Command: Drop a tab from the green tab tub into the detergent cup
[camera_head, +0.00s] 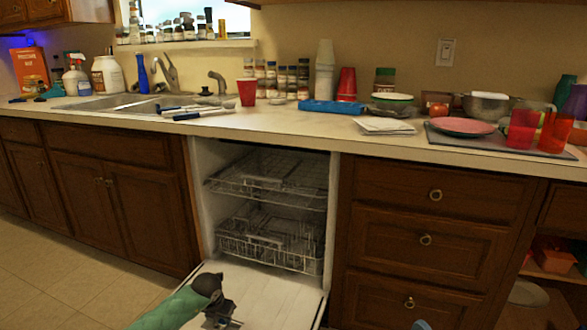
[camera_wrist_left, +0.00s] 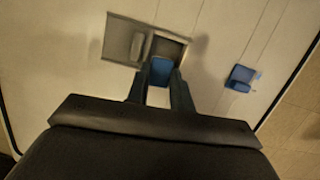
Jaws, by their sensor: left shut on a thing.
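My left gripper (camera_head: 226,318) is over the open dishwasher door (camera_head: 275,287). In the left wrist view the gripper (camera_wrist_left: 160,80) is shut on a small blue tab (camera_wrist_left: 160,69), held between the fingertips. The detergent cup (camera_wrist_left: 123,38) is a grey recessed unit in the door, just beyond the fingertips. Its dark opening lies right behind the tab, with a grey raised part to the left. I cannot tell the tab's height above it. I cannot pick out the green tab tub with certainty.
A blue fitting (camera_wrist_left: 242,78) sits on the door to the right of the cup. Two wire racks (camera_head: 268,245) are inside the dishwasher. The counter (camera_head: 300,118) above is cluttered with cups, jars and plates. Floor (camera_head: 85,285) to the left is clear.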

